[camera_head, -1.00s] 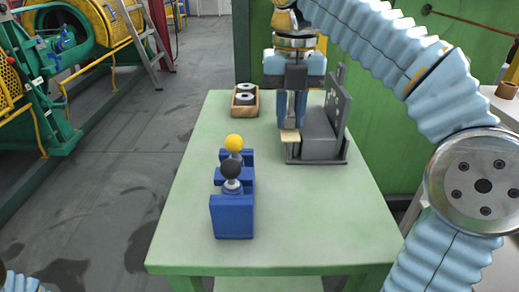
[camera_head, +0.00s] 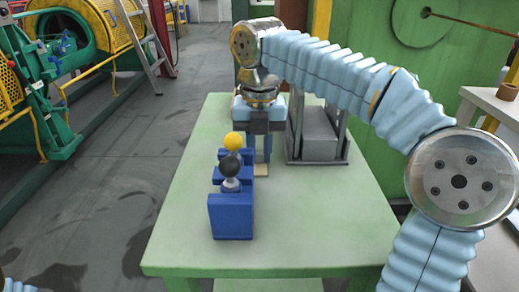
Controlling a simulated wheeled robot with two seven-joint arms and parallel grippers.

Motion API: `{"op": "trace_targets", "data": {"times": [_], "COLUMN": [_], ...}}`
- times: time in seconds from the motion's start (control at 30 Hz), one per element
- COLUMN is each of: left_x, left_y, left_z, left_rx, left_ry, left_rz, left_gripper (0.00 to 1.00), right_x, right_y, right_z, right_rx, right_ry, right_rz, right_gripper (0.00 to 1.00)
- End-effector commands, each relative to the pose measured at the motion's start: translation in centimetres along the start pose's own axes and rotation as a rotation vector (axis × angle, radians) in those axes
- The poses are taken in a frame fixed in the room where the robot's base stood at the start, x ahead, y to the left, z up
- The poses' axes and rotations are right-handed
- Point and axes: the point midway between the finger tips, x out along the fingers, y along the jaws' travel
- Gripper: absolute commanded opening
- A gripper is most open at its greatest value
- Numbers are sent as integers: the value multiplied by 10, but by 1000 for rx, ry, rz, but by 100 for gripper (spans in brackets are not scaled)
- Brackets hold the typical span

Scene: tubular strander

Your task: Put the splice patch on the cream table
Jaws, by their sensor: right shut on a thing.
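The splice patch (camera_head: 261,170) is a small flat beige piece at the fingertips of my right gripper (camera_head: 261,158). The gripper points down and is shut on the patch, just right of the blue blocks. I cannot tell whether the patch touches the green table (camera_head: 310,220) or hangs above it. A cream-topped table (camera_head: 490,108) shows at the right edge, partly hidden by my right arm. My left gripper is out of view.
Blue blocks (camera_head: 231,216) with a yellow knob (camera_head: 233,141) and a black knob (camera_head: 230,166) stand left of the gripper. A grey metal fixture (camera_head: 318,140) stands to its right. The green table's front right is clear. A brown ring (camera_head: 507,92) sits on the cream table.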

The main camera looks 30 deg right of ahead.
Motion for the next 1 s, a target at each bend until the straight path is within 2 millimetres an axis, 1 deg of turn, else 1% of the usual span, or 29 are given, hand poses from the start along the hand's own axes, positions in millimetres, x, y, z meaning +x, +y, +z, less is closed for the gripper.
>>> {"op": "trace_targets", "data": {"times": [0.17, 0.2, 0.33, 0.37, 0.6, 0.73, 0.87, 0.97, 1.0], "left_x": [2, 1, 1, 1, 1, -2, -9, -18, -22], "left_y": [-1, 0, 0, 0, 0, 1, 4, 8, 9], "left_z": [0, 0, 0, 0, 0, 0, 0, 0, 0], "left_rx": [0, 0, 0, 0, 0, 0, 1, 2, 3], "left_ry": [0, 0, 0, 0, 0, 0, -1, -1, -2], "left_rz": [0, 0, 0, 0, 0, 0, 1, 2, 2], "left_gripper": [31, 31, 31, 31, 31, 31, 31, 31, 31], "right_x": [2, 2, 2, 2, 1, -7, -31, -58, -71], "right_y": [0, 0, 0, 0, 0, 0, 1, 1, 2], "right_z": [0, 0, 0, 0, 0, 0, 0, 0, 0], "right_rx": [0, 0, 0, 0, 0, 0, -2, -2, -2], "right_ry": [0, 0, 0, 0, 0, -2, -3, -3, -3], "right_rz": [0, 0, 0, 0, 0, 1, 3, 4, 4], "right_gripper": [0, 25, 45, 47, 47, 47, 47, 47, 47]}}
